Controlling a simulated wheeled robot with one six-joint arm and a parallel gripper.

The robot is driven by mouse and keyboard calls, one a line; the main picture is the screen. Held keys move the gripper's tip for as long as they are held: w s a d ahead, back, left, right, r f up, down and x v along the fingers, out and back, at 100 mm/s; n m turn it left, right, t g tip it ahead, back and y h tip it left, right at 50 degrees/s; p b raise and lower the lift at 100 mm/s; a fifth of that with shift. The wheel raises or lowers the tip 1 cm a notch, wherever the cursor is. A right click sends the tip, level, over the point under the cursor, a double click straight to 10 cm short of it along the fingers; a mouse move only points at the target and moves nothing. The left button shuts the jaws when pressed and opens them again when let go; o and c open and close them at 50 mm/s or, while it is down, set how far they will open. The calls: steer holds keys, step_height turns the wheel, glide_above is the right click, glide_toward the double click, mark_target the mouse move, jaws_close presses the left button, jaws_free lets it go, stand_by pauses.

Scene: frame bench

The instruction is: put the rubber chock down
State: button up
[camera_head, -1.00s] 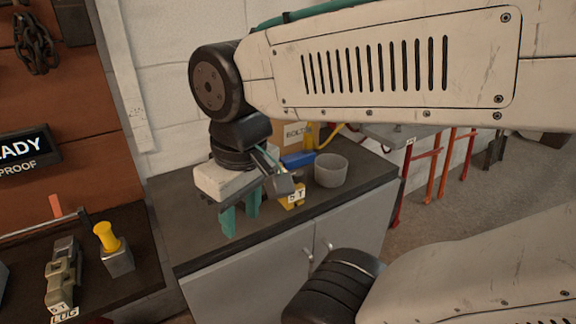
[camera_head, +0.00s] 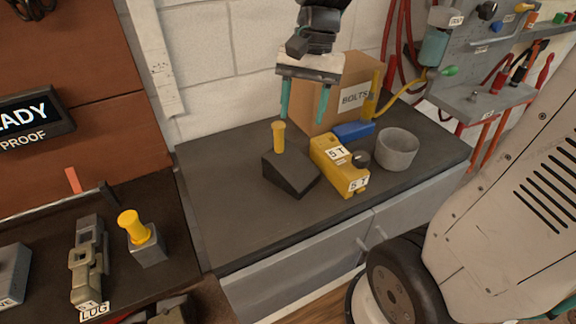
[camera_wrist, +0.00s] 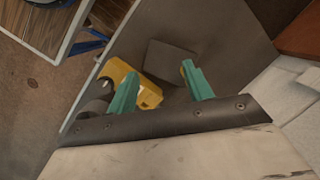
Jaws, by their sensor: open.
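The rubber chock (camera_head: 290,174) is a dark wedge with a yellow upright handle (camera_head: 279,137). It rests on the dark bench top (camera_head: 225,215), just left of a yellow 5 T box. My gripper (camera_head: 304,108) has two teal fingers, spread apart and empty, and hangs above and behind the chock, clear of it. In the wrist view the chock (camera_wrist: 170,60) lies beyond the fingers of my gripper (camera_wrist: 160,92), and the tip of its yellow handle shows beside one finger.
The yellow 5 T box (camera_head: 338,165), a blue block (camera_head: 353,131), a grey bowl (camera_head: 397,149) and a cardboard BOLTS box (camera_head: 335,95) crowd the bench's right half. Its left part is bare. A darker table with a lug (camera_head: 87,257) and a yellow-knobbed block (camera_head: 147,247) stands at left.

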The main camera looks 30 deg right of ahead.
mark_target(276, 144)
steer(key=w+f+m+g+y, duration=0.1)
steer(key=w+f+m+y, duration=0.1)
steer(key=w+f+m, duration=0.45)
steer(key=a+f, duration=0.1)
steer(key=f+n, duration=0.1)
steer(key=f, duration=0.1)
steer(key=a+f+n, duration=0.1)
steer(key=f, duration=0.1)
steer(key=shift+a+f, duration=0.2)
steer(key=shift+a, duration=0.1)
steer(key=shift+w, duration=0.1)
jaws_close()
